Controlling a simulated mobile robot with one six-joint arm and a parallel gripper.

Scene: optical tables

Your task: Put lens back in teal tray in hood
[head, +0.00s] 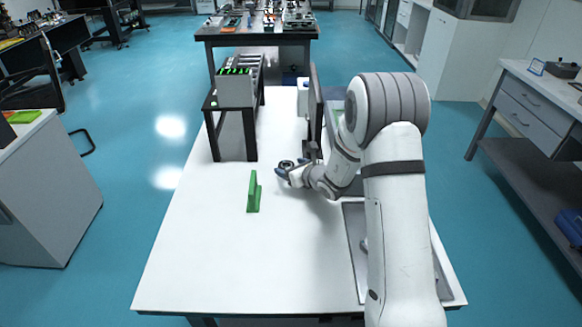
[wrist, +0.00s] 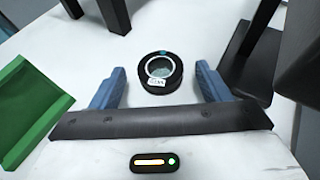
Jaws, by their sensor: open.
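The lens (wrist: 153,88) is a round glass in a black ring with a small white label and a blue mark. It rests on the white table, between and slightly beyond the blue fingers of my gripper (wrist: 160,72) in the wrist view. The fingers are apart, with a gap on each side of the lens. In the head view my gripper (head: 283,173) is low over the table, with the dark lens (head: 287,164) at its tip. I cannot make out a teal tray or a hood; my arm hides part of the table's right side.
A black stand (head: 211,125) with a grey rack stands behind. A dark upright panel (head: 316,105) is close behind my gripper. The table's front left is clear.

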